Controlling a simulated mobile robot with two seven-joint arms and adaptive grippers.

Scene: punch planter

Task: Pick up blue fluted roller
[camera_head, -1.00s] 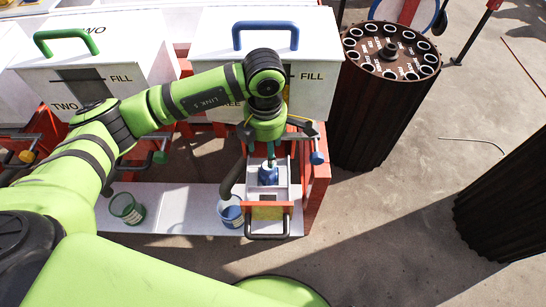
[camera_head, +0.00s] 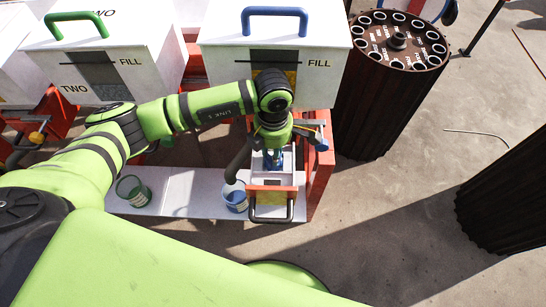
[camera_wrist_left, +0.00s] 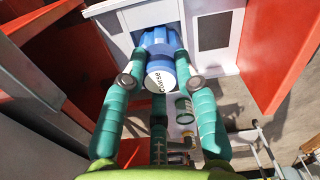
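The blue fluted roller (camera_wrist_left: 161,66), with a pale blue end marked "Coarse", stands in a narrow bay of the white-and-red unit in the left wrist view. My left gripper's teal fingers (camera_wrist_left: 160,62) lie on both sides of it. Their tips are at its sides, but I cannot tell whether they press on it. In the head view my left gripper (camera_head: 273,160) points down into the bay below the box marked FILL and mostly hides the roller. My right gripper is not in view.
A white box with a blue handle (camera_head: 275,20) stands behind the gripper. A blue cup (camera_head: 235,198) and a green cup (camera_head: 134,191) are on the white shelf (camera_head: 180,190). A dark fluted drum (camera_head: 385,100) stands to the right, with open floor in front.

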